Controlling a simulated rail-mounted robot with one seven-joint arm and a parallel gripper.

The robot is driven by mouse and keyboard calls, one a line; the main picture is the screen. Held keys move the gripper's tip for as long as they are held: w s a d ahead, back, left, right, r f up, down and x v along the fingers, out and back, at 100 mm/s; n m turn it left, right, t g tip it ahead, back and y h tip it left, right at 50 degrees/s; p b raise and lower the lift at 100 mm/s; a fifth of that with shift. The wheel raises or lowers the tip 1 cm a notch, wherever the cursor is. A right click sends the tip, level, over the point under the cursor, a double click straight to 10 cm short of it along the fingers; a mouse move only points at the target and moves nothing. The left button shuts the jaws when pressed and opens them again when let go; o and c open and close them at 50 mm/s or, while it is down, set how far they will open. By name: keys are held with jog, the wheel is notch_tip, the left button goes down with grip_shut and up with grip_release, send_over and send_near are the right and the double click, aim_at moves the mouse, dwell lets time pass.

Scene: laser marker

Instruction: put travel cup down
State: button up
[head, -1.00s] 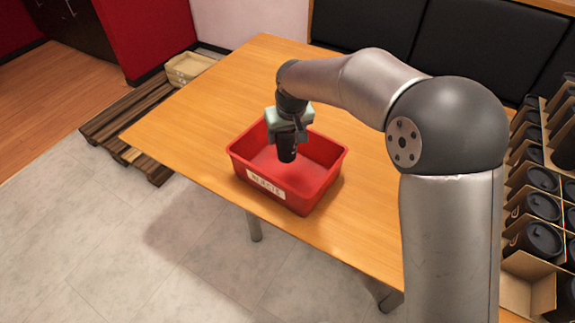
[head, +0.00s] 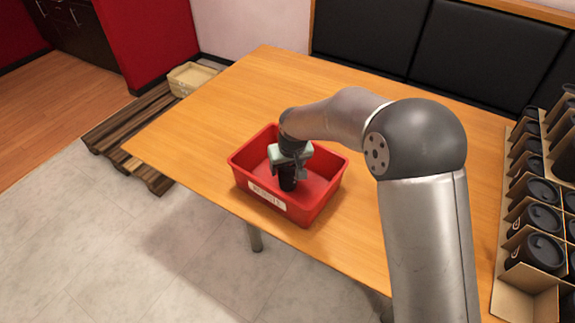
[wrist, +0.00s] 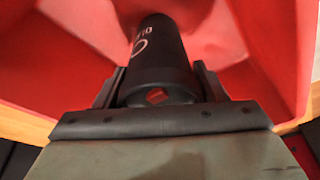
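The black travel cup (head: 287,178) is inside the red bin (head: 325,208), upright or nearly so. My gripper (head: 288,166) reaches down into the bin from above and is around the upper part of the cup. In the wrist view, the cup (wrist: 158,55) with pale lettering lies between my two fingers (wrist: 158,88), one close on each side. I cannot tell whether both fingers press on it. The bin's red floor and walls (wrist: 50,70) surround the cup. Whether the cup's base touches the bin floor is hidden.
The bin stands on a wooden table (head: 220,115) near its front edge, with a white label on its front. At the right, a cardboard divider box (head: 525,298) holds several black cups. A beige crate (head: 190,78) sits on a wooden pallet (head: 120,140) at the left.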

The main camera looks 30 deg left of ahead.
jog(key=shift+o, duration=1.4)
jog(key=shift+r+p, duration=0.3)
jog(key=b+v, duration=0.1)
jog(key=v, duration=1)
jog(key=shift+s+r, duration=0.1)
jog(key=shift+r, duration=0.25)
jog(key=shift+d, duration=0.1)
